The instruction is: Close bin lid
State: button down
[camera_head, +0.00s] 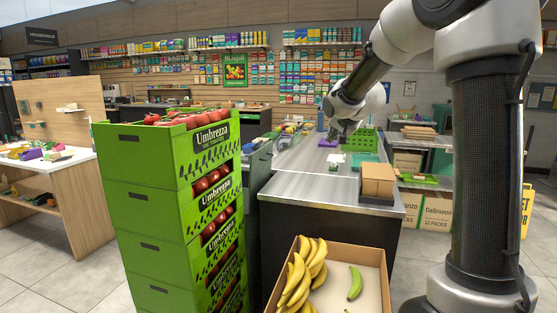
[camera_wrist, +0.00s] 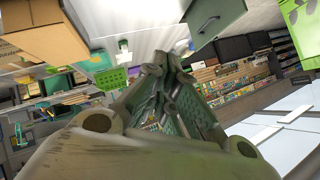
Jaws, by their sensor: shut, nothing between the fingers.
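My gripper (camera_head: 336,132) is above the metal-topped counter in the head view, small and partly behind my own wrist. In the wrist view its fingers (camera_wrist: 163,62) come together at the tips, shut and empty. I cannot make out a bin lid for certain in either view. A grey-green box with a small dark handle (camera_wrist: 212,18) shows at the top of the wrist view, just beyond and right of the fingertips, apart from them. It may be a bin; whether it is open or closed cannot be told.
The metal counter (camera_head: 300,183) holds a cardboard box (camera_head: 378,180), a green basket (camera_head: 361,140) and a purple item (camera_head: 328,142). Stacked green tomato crates (camera_head: 150,215) stand left. A banana box (camera_head: 374,262) is in front. Floor is free at far left.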

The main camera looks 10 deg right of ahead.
jog(key=w+a+f+m+t+y, duration=0.2)
jog(key=w+f+m+t+y, duration=0.1)
jog(key=w+f, duration=0.75)
jog(key=w+a+f+m+t+y, duration=0.25)
jog(key=w+f, duration=0.45)
jog(key=w, duration=0.7)
jog(key=a+x, duration=0.2)
jog(key=x, duration=1.1)
jog(key=shift+s+f, duration=0.25)
jog(key=shift+m+h, duration=0.25)
